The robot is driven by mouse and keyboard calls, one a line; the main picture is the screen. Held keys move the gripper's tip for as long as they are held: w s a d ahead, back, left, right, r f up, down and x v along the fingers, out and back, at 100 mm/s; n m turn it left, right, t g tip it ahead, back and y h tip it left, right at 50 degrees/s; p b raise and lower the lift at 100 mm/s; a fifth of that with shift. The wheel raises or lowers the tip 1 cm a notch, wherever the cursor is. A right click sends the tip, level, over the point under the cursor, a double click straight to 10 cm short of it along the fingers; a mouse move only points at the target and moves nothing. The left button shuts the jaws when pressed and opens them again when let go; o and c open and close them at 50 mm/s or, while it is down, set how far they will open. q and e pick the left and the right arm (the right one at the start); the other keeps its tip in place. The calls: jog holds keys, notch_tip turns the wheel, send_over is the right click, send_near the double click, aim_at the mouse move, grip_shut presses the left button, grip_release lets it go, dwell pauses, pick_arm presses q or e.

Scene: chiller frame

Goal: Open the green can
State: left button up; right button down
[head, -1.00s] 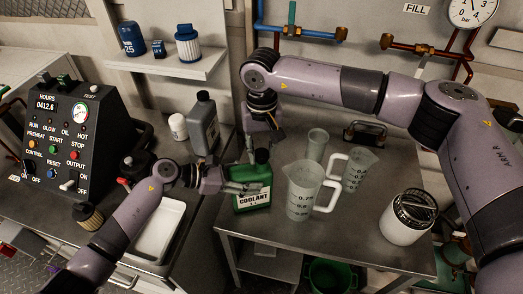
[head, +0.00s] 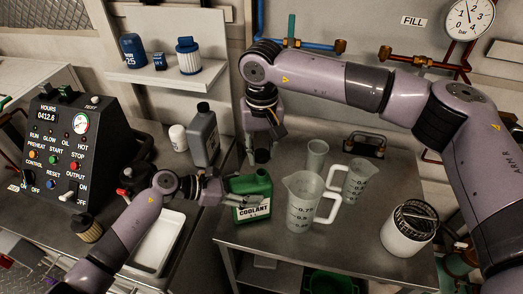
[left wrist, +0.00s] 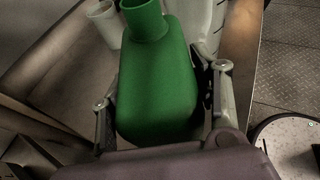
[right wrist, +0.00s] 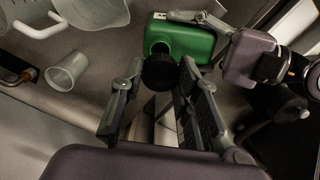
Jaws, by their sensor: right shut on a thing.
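The green can (head: 253,190), labelled COOLANT, stands upright at the left edge of the metal table. Its green neck shows uncapped in the left wrist view (left wrist: 145,20). My left gripper (head: 228,190) is shut on the can's body, one finger along each side. My right gripper (head: 262,150) is above the can, pointing down. It is shut on the black cap (right wrist: 159,72), which is apart from the neck and just above it. The can also shows beyond the cap in the right wrist view (right wrist: 190,42).
A large clear jug (head: 301,205), a smaller jug (head: 357,181) and a cup (head: 316,155) stand right of the can. A white tub (head: 405,230) stands farther right. A grey bottle (head: 205,138) and white tray (head: 160,243) are to the left.

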pick_arm(q)
jog(key=o, duration=0.4)
jog(key=shift+a, duration=0.1)
